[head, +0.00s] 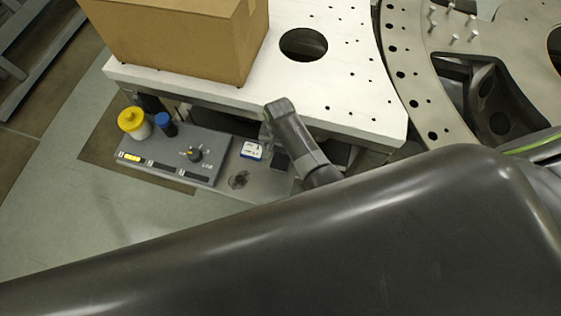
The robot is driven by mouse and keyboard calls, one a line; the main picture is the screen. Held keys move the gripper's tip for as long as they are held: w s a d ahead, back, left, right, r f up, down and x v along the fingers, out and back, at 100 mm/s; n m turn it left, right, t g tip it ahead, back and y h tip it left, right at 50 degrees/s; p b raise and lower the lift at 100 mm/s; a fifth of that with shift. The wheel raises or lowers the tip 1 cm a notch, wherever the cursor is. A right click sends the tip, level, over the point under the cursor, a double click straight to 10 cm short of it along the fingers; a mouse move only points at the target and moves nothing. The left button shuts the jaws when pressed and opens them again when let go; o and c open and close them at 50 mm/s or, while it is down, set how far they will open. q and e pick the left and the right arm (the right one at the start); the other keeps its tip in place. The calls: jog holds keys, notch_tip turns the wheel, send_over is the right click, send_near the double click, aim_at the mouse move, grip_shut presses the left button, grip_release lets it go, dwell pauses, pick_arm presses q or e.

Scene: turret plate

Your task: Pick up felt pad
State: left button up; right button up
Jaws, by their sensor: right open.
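I cannot make out the felt pad with certainty. A small dark round item (239,180) lies on the grey lower surface, right of the control panel; I cannot tell whether it is the pad. My right gripper (272,148) is beside the edge of the white plate, above the lower surface, up and to the right of that dark item. It is open, small in view and partly hidden by its own wrist. I see nothing held in it. My left gripper is not in view.
The white plate (345,75) with holes carries a cardboard box (185,45). A grey panel (170,155) with a knob, a yellow-topped container (132,122), a blue-capped container (166,124) and a small white-and-blue item (251,150) are nearby. A metal ring (410,75) stands right.

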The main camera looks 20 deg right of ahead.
jog(key=b, duration=0.3)
send_over(281, 161)
jog(key=f, duration=0.4)
jog(key=shift+a+f, duration=0.2)
notch_tip(281, 161, down, 6)
jog(key=b, duration=0.6)
jog(key=shift+w+d+b, duration=0.1)
jog(key=shift+d+b, duration=0.05)
jog(key=shift+b, duration=0.25)
jog(key=shift+r, duration=0.1)
jog(key=c, duration=1.1)
jog(key=shift+r, duration=5.05)
